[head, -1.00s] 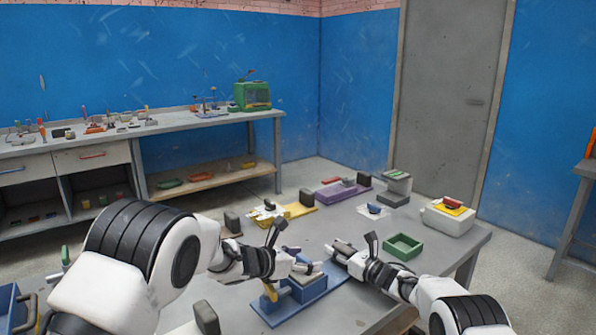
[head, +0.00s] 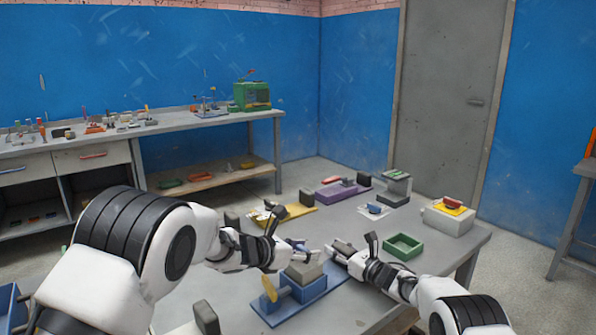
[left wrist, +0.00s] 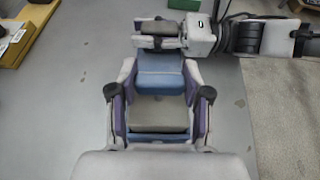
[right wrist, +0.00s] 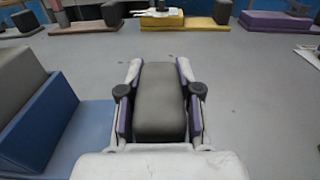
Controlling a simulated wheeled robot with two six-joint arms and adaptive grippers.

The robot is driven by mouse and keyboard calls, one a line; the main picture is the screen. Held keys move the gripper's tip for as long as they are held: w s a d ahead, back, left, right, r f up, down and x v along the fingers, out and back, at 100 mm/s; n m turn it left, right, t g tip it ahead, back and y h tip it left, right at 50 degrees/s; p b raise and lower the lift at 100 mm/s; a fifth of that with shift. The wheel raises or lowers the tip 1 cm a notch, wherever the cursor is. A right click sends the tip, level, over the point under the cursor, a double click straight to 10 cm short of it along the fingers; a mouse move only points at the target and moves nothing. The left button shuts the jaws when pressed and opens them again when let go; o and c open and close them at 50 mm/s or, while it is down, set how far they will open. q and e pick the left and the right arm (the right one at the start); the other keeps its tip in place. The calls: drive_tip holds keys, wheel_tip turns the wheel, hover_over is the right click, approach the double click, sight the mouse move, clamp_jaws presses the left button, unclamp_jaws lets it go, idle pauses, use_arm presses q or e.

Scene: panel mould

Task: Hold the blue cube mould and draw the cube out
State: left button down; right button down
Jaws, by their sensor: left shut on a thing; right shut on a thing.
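The blue mould (head: 312,290) stands on a blue base (head: 272,318) near the front of the table, with a grey block (head: 303,271) on top. It also shows at the left of the right wrist view (right wrist: 45,125). My left gripper (head: 308,248) is just above and behind the mould. In the left wrist view (left wrist: 159,80) its fingers are shut around a grey block (left wrist: 160,115), with blue surfaces at both ends; whether these belong to the held piece is unclear. My right gripper (head: 338,250), beyond the mould, is shut on a dark grey block (right wrist: 160,100).
A yellow handle (head: 268,286) rises from the blue base. A green tray (head: 403,246) sits to the right. Yellow (head: 300,211) and purple (head: 330,196) stations stand farther back, and a white box (head: 448,220) is at the right. Bare table lies between them.

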use_arm(q)
drive_tip(key=shift+r, duration=2.2)
drive_tip(key=shift+r, duration=1.5)
use_arm(e)
drive_tip(key=c, duration=0.7)
unclamp_jaws()
